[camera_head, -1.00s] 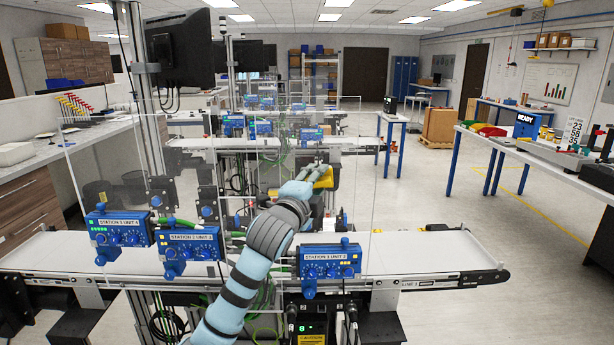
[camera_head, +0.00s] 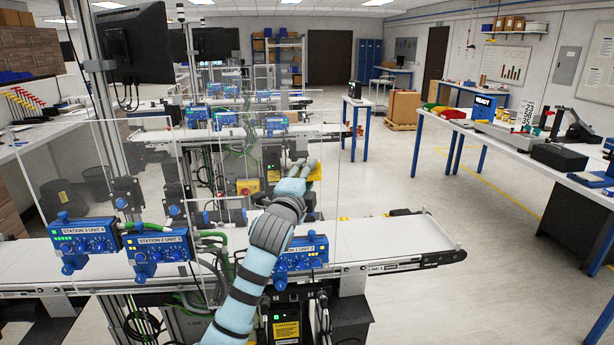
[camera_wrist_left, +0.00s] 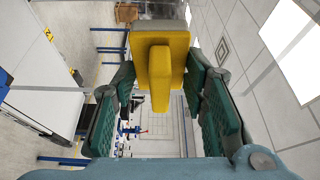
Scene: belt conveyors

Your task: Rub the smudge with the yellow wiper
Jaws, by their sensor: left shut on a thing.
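My left gripper (camera_head: 302,168) reaches forward over the conveyor line and is shut on the yellow wiper (camera_head: 316,171). In the left wrist view the wiper (camera_wrist_left: 172,48) has a flat yellow head with a handle pointing back between the green finger pads of the gripper (camera_wrist_left: 160,108). In the head view my arm and gripper hide part of the wiper. The wiper is near the right side of a clear upright panel (camera_head: 268,190); I cannot tell whether it touches it. I cannot make out a smudge. My right gripper is not in view.
Blue control units (camera_head: 160,249) stand along the front of the white conveyor (camera_head: 385,235). Another clear panel (camera_head: 60,185) stands at the left. A monitor (camera_head: 140,42) hangs on a post. A white table (camera_head: 480,132) with items stands at right; open floor lies before it.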

